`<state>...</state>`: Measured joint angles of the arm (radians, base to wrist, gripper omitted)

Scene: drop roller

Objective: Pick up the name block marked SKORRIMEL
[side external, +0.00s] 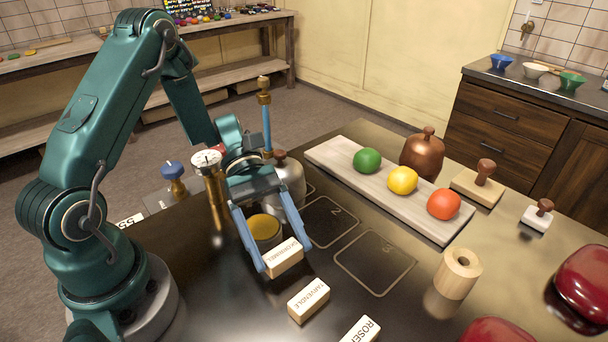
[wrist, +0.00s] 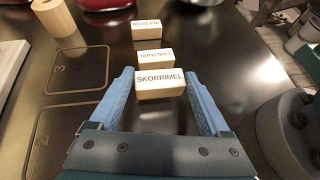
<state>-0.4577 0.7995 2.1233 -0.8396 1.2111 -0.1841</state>
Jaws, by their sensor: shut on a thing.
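The SKORRIMEL name block (side external: 283,260) is a small cream block with dark lettering. In the wrist view the SKORRIMEL block (wrist: 160,84) sits between the two blue fingers, its lettering facing the camera. My gripper (side external: 283,258) is shut on it, with a finger at each end; the gripper also shows in the wrist view (wrist: 163,92). Whether the block touches the table or is slightly above it, I cannot tell. The TARVENDLE block (side external: 309,301) lies just beyond it, also in the wrist view (wrist: 155,58). A third block (side external: 361,331), starting ROSE, is partly cut off at the bottom edge.
A pale board (side external: 330,160) holds green, yellow and red fruit-like balls. Numbered outlines (side external: 375,262) mark the dark table. A wooden roller (side external: 457,272) stands to the right, near red glossy objects (side external: 583,280).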

